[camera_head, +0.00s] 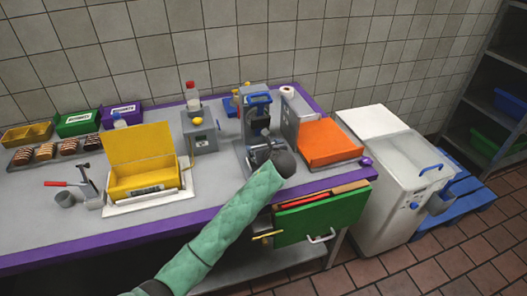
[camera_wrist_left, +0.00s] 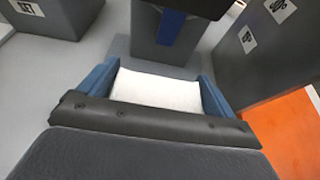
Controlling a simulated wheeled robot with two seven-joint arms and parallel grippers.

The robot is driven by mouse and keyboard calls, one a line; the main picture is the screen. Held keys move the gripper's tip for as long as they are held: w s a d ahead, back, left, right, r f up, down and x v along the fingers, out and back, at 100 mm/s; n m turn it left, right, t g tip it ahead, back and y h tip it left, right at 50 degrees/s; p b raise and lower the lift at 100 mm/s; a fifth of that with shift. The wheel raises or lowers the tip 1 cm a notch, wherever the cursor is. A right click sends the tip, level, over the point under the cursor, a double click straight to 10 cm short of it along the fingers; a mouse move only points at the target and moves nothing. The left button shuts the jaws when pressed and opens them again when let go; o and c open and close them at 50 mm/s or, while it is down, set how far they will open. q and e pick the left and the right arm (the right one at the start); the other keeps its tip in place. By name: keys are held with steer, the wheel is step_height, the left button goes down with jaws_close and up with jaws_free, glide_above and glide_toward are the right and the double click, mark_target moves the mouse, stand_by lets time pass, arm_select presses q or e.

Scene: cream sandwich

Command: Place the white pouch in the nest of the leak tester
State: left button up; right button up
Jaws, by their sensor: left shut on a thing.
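The white pouch (camera_wrist_left: 157,90) lies between the two blue fingers of my left gripper (camera_wrist_left: 155,84) in the left wrist view. The gripper is shut on it. In the head view my left arm reaches in from below, and the gripper (camera_head: 264,148) is at the front of an upright grey device with a blue top (camera_head: 257,101), which looks like the leak tester. In the wrist view its grey body with a blue strip (camera_wrist_left: 171,28) stands just beyond the pouch. The nest cannot be made out, and the pouch hides what is under it. My right gripper is not in view.
A grey box with a yellow knob (camera_head: 199,137) stands left of the device. An orange tray (camera_head: 328,142) is to the right. A yellow open box (camera_head: 143,178) sits further left. A green drawer (camera_head: 320,217) stands out at the front edge.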

arm_select(q)
step_height(320, 180, down, 2)
steer(key=shift+f, duration=0.3)
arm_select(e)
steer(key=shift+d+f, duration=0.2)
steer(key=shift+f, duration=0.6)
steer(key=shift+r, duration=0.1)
arm_select(q)
steer(key=o, duration=0.6)
steer(key=shift+o, duration=0.8)
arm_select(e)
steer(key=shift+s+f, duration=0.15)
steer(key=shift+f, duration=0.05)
arm_select(q)
steer(key=shift+s+d+r, duration=0.1)
steer(key=shift+s, duration=0.15)
steer(key=b+v, duration=0.2)
steer(key=v, duration=0.9)
steer(key=shift+s+r, duration=0.15)
steer(key=shift+s, duration=0.1)
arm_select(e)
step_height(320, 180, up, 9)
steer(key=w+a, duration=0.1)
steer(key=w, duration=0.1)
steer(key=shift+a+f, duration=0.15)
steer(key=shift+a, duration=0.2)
